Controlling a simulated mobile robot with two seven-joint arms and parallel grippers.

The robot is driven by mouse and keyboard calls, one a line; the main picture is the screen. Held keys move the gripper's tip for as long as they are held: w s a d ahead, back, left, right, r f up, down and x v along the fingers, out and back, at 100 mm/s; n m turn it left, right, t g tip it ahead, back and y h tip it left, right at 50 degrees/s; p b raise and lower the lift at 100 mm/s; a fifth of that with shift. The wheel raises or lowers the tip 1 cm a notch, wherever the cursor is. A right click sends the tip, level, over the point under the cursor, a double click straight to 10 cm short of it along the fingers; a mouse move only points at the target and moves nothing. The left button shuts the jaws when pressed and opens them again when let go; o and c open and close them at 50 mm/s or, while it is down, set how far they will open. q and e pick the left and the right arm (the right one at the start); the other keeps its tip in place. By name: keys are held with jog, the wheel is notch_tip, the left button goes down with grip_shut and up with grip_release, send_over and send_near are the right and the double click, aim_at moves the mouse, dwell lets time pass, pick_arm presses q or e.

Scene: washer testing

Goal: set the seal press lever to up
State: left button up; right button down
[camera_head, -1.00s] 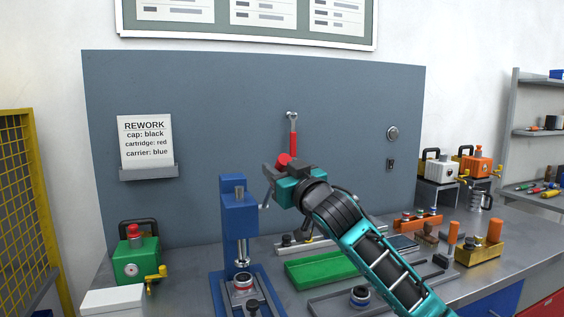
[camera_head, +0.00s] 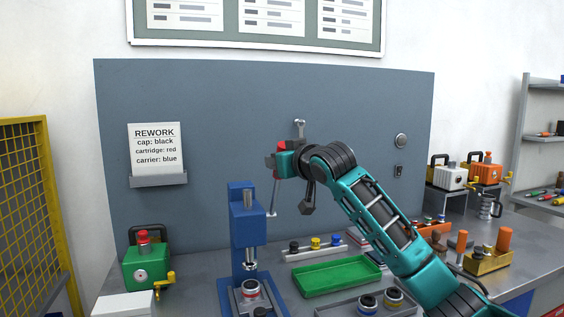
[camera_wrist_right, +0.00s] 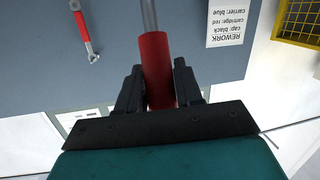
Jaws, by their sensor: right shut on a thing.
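The blue seal press (camera_head: 246,205) stands on the bench left of centre in the head view. Its metal lever (camera_head: 274,200) rises from the press's right side, nearly upright and leaning slightly right, with a red grip (camera_head: 282,146) at its top. My right gripper (camera_head: 277,158) is at the upper end of the lever, above the press head. In the right wrist view, the red grip (camera_wrist_right: 157,68) lies between the two fingers (camera_wrist_right: 157,90), which are shut on it. My left gripper is not in view.
A green tray (camera_head: 338,276) and a grey tray (camera_head: 335,312) lie right of the press. A green device (camera_head: 146,267) stands on the left. A wrench (camera_head: 299,127) hangs on the back panel (camera_head: 220,110) behind my right arm, close to the gripper.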

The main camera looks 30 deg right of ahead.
jog(key=shift+d+r, duration=0.1)
jog(key=shift+r, duration=0.15)
jog(key=c, duration=1.1)
grip_release()
jog(key=shift+c, duration=0.2)
jog(key=o, duration=0.3)
jog(key=shift+w+f, duration=0.15)
jog(key=s, duration=0.4)
jog(key=s+r+b, duration=0.1)
jog(key=s, duration=0.3)
jog(key=s+a+r+b, duration=0.1)
jog(key=s, duration=0.4)
jog(key=shift+w, duration=0.1)
